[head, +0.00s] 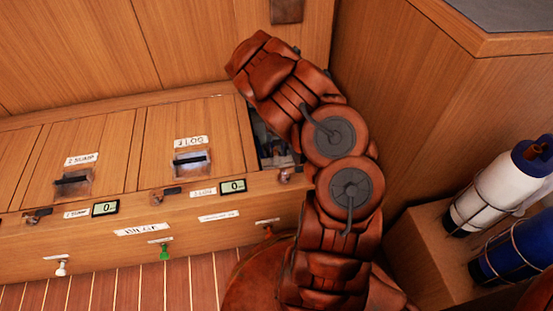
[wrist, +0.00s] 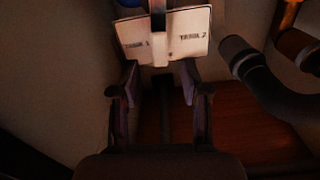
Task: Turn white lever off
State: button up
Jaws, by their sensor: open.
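In the wrist view, a pale plate (wrist: 135,40) reading TANK 1 and TANK 2 stands ahead. A narrow pale upright piece (wrist: 159,45) crosses its middle; I cannot tell for sure whether it is the white lever. My gripper (wrist: 160,78) is open and empty, its two fingers just short of the plate's lower edge. In the head view my arm reaches over an opening in the bench, and my gripper is mostly hidden there. A small white-handled valve (head: 62,266) shows on the bench front at the far left, far from my gripper.
A dark curved hose (wrist: 262,75) lies close on the right in the wrist view. White and blue bottles (head: 495,190) stand at right.

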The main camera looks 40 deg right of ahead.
aim_at(277, 160)
notch_tip(277, 160, down, 4)
jog(key=shift+f+b, duration=0.1)
jog(key=shift+b, duration=0.4)
grip_shut()
dwell(0.4)
